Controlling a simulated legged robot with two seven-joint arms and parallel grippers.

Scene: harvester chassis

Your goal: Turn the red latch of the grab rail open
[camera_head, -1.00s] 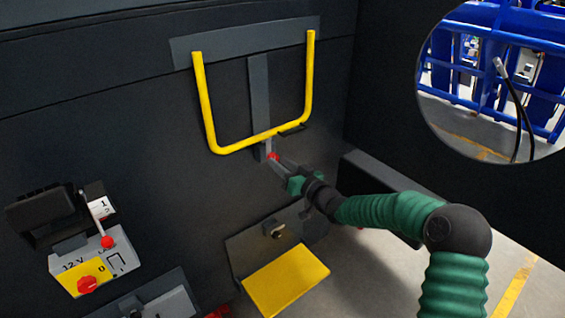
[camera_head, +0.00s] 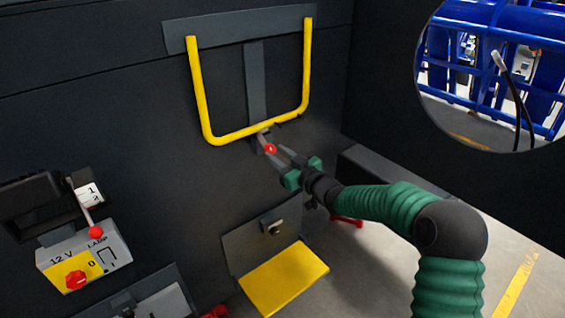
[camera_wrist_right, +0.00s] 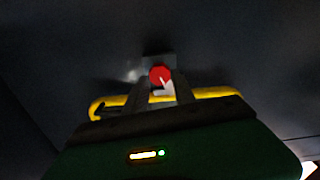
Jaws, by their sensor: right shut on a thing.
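The yellow grab rail (camera_head: 201,90) is a U-shaped bar on the dark chassis wall, with a grey strip (camera_head: 256,80) running down behind it. The latch's red knob (camera_head: 270,149) sits just below the rail's bottom bar, on a small grey lever. My right gripper (camera_head: 275,155) reaches it from the lower right and is shut on the red latch. In the right wrist view, the red knob (camera_wrist_right: 160,75) shows at the tips of the two fingers, with the yellow rail (camera_wrist_right: 215,93) behind them. My left gripper is not in view.
Below the rail is a yellow folding step (camera_head: 284,279). At the lower left are a 12 V switch box (camera_head: 115,250) with a red knob and a red-tipped lever. A round mirror (camera_head: 490,75) hangs at the upper right.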

